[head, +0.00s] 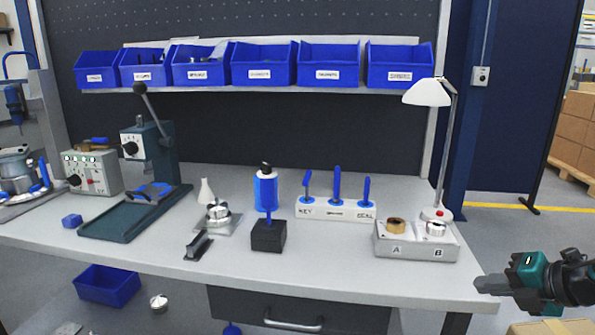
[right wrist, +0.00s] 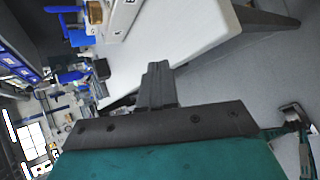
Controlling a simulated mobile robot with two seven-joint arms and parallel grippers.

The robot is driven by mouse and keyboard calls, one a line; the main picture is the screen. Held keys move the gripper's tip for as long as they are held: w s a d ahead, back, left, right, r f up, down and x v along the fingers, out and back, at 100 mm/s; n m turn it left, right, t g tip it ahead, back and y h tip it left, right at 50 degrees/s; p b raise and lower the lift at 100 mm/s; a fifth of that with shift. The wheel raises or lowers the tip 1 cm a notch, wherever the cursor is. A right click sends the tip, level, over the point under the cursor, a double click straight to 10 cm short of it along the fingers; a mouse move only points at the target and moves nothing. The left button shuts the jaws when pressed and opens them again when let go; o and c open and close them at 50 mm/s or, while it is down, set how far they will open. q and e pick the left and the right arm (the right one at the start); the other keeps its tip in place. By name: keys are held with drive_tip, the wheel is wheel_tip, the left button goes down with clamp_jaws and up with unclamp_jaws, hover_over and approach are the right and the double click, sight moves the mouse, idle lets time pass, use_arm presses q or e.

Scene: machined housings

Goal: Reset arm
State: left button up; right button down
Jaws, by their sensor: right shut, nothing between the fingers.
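My right gripper (head: 490,284) is at the lower right in the head view, by the right end of the grey workbench (head: 330,273). Its dark fingers are together and hold nothing. They also show closed in the right wrist view (right wrist: 157,82), with the bench top beyond them. My left gripper is in neither view.
On the bench stand an A/B fixture block (head: 415,245), a white lamp (head: 428,93), a tool holder (head: 335,211), a black block (head: 268,236) and a green press (head: 130,215). Blue bins (head: 263,65) line the shelf. The bench's front right has free room.

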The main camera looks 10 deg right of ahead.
drive_tip(key=s+a+f+m+t+p, duration=0.1)
drive_tip(key=s+a+f+m, duration=0.1)
drive_tip(key=f+m, duration=0.2)
drive_tip(key=s+a+f+m+t, duration=0.1)
drive_tip(key=s+a+f+m, duration=0.15)
drive_tip(key=f, duration=0.25)
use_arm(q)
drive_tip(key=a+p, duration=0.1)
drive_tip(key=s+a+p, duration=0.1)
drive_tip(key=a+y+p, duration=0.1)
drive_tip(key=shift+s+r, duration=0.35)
use_arm(e)
drive_tip(key=s+a+f+m, duration=0.3)
drive_tip(key=a+m, duration=0.2)
drive_tip(key=a, duration=0.1)
drive_tip(key=s+a+f+m+h, duration=0.1)
drive_tip(key=s+a+f+m, duration=0.2)
drive_tip(key=a+m, duration=0.3)
drive_tip(key=s+a+f+m+g+h, duration=0.1)
drive_tip(key=s+a+f+m, duration=0.3)
drive_tip(key=s+a+m, duration=0.1)
drive_tip(key=shift+s+a+m, duration=0.25)
drive_tip(key=shift+a+m, duration=0.5)
drive_tip(key=shift+a, duration=0.5)
drive_tip(key=shift+w+a, duration=0.1)
